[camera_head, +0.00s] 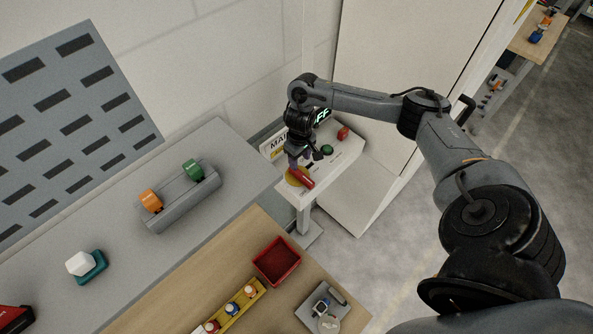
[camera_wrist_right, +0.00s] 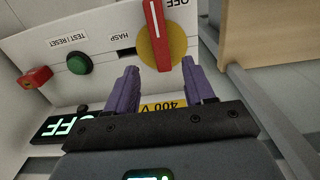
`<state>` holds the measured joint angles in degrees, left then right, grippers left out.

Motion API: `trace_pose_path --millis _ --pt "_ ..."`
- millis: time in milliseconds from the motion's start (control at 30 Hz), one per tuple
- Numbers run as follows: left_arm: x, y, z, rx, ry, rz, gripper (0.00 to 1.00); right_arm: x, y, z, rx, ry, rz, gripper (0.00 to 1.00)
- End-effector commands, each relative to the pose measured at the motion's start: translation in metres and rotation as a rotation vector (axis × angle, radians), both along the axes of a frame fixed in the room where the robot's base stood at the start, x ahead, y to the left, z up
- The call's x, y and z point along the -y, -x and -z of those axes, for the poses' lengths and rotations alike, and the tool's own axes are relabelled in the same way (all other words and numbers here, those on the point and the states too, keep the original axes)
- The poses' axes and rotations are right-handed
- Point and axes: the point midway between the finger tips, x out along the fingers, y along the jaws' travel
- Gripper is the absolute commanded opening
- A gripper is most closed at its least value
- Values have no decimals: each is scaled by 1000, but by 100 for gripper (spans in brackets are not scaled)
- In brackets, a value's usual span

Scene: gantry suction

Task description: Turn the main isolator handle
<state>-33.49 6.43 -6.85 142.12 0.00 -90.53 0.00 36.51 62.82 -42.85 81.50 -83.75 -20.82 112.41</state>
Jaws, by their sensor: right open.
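The main isolator handle (camera_wrist_right: 158,38) is a red bar with a white stripe on a round yellow plate (camera_wrist_right: 147,50). In the head view the handle (camera_head: 303,179) sits on the white panel (camera_head: 348,152). My right gripper (camera_wrist_right: 162,78) is open, with purple fingers spread and nothing between their tips. In the wrist view the handle's near end lies just beyond and between the two fingertips. Contact cannot be told. In the head view the right gripper (camera_head: 305,161) is close to the handle and partly covers the panel. My left gripper is not in view.
The panel carries a green button (camera_wrist_right: 78,64), a red part (camera_wrist_right: 36,77) and a lit display (camera_wrist_right: 65,124) reading "FF". A grey bench (camera_head: 120,215) and a wooden bench (camera_head: 225,250) with a red bin (camera_head: 277,261) stand nearby. A white cabinet (camera_head: 395,60) rises behind.

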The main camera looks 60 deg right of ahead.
Motion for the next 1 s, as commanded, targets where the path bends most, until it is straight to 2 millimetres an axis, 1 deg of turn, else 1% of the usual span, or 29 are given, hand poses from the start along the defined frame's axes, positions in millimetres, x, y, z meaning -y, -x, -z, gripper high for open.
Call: trace_pose_path --millis 33,200,333,600,967,1000 --pt "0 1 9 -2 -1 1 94 -1 1 14 -2 -3 2 53" --pt "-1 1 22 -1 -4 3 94 -2 0 43 -1 -3 -1 53" --pt "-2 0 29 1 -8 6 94 -1 1 61 -1 -2 -1 53" --pt "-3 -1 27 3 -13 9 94 -1 0 80 0 0 -2 53" --pt "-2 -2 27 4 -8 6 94 -1 0 83 2 0 -3 53" --pt "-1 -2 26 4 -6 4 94 -1 0 83 2 0 -3 47"
